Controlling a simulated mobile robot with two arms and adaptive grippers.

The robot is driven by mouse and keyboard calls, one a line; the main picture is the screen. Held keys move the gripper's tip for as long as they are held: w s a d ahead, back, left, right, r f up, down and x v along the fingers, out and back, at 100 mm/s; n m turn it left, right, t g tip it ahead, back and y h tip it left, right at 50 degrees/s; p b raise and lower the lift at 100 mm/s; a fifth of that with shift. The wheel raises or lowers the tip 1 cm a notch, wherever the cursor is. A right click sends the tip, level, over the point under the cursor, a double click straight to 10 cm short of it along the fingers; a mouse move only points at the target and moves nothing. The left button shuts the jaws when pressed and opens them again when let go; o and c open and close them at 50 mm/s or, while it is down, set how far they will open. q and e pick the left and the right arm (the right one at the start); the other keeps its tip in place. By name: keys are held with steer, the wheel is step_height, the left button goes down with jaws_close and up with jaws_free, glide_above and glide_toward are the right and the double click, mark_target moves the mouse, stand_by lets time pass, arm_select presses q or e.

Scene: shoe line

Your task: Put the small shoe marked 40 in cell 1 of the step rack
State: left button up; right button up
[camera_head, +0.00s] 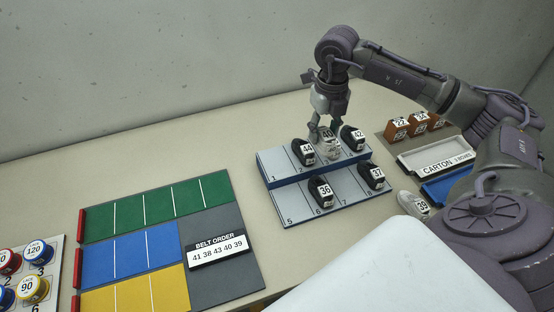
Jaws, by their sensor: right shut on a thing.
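The step rack (273,168) has a blue upper step with cell 1 at its left end, which is empty. My right gripper (328,122) points down over the upper step and is shut on a small pale shoe (328,151). Its label is partly hidden by the fingers and seems to read 40. This shoe is at cell 3, between black shoe 44 (303,153) and black shoe 42 (352,139). I cannot tell whether it rests on the step or hangs just above it. My left gripper is not in view.
Black shoes 36 (320,192) and 37 (371,178) stand on the lower step. Pale shoe 39 (414,203) lies right of the rack. A carton tray (436,160) and brown boxes (397,130) stand at right. A coloured board (160,240) lies left; the table behind is clear.

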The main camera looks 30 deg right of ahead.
steer(key=w+a+f+p, duration=0.1)
steer(key=w+a+f, duration=0.1)
steer(key=w+a+f+p, duration=0.1)
steer(key=w+a+f, duration=0.1)
steer(key=w+a, duration=0.1)
steer(key=w+a+f+p, duration=0.1)
steer(key=w+a+f, duration=0.1)
steer(key=w, duration=0.1)
steer(key=shift+w+a+f, duration=0.2)
steer(key=shift+a, duration=0.05)
steer(key=shift+w+f+p, duration=0.1)
steer(key=shift+f+p, duration=0.1)
steer(key=shift+p, duration=0.1)
step_height(320, 180, down, 3)
steer(key=shift+f+p, duration=0.1)
steer(key=shift+p, duration=0.6)
steer(key=shift+f, duration=0.35)
steer(key=shift+f, duration=0.1)
steer(key=shift+f, duration=0.1)
steer(key=o, duration=1.1)
steer(key=shift+o, duration=0.2)
